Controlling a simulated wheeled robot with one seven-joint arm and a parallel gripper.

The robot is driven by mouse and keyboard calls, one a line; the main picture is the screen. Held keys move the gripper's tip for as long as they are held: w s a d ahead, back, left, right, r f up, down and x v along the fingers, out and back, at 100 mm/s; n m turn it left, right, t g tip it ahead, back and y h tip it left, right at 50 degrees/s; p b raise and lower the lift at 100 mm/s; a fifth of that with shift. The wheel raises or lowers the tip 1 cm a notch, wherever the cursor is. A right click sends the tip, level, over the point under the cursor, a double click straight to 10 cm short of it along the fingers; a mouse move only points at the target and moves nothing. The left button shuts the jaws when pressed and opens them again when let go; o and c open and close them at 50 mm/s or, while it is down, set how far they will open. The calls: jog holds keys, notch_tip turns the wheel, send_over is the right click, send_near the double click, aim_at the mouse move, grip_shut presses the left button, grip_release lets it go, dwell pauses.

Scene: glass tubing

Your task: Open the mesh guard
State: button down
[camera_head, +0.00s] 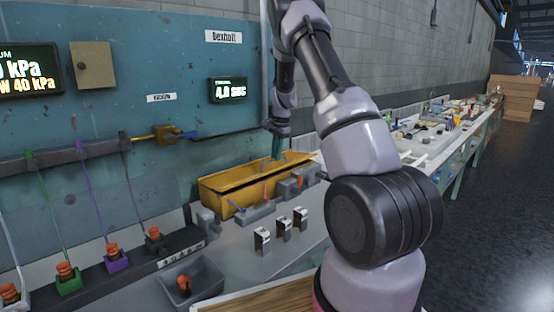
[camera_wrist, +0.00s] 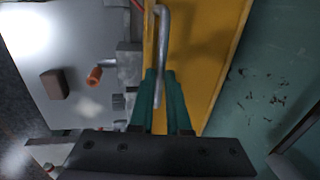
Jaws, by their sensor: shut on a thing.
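The yellow guard (camera_head: 222,195) is a long box-like piece on the bench against the teal panel. Whether its mesh is raised or lowered is hard to tell. In the wrist view its yellow face (camera_wrist: 213,60) runs up the picture, with a grey metal bar handle (camera_wrist: 162,30) along it. My gripper (camera_head: 277,155) comes down at the guard's far right end. In the wrist view the teal fingers of my gripper (camera_wrist: 159,76) are shut on the handle's lower part. My arm hides part of the bench to the right.
Small grey clamps with orange parts (camera_head: 298,181) stand along the guard's front. Several small metal blocks (camera_head: 283,229) stand on the bench before it. A grey tray (camera_head: 205,277) is nearer. Orange-topped connectors (camera_head: 112,252) line the left. The teal panel (camera_head: 185,60) rises close behind.

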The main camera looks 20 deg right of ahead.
jog(key=w+a+r, duration=0.2)
jog(key=w+r, duration=0.2)
jog(key=w, duration=0.2)
jog(key=w+a+r, duration=0.3)
jog(key=w+r, duration=0.1)
jog(key=w, duration=0.2)
jog(key=shift+a+r, duration=0.25)
jog(key=shift+r, duration=0.1)
jog(key=shift+w, duration=0.15)
jog(key=c, duration=0.9)
grip_release()
jog(key=r, duration=0.3)
jog(key=s+r, duration=0.1)
jog(key=r, duration=0.3)
jog(key=d+r, duration=0.1)
jog(key=r, duration=0.2)
jog(key=shift+s+r, duration=0.4)
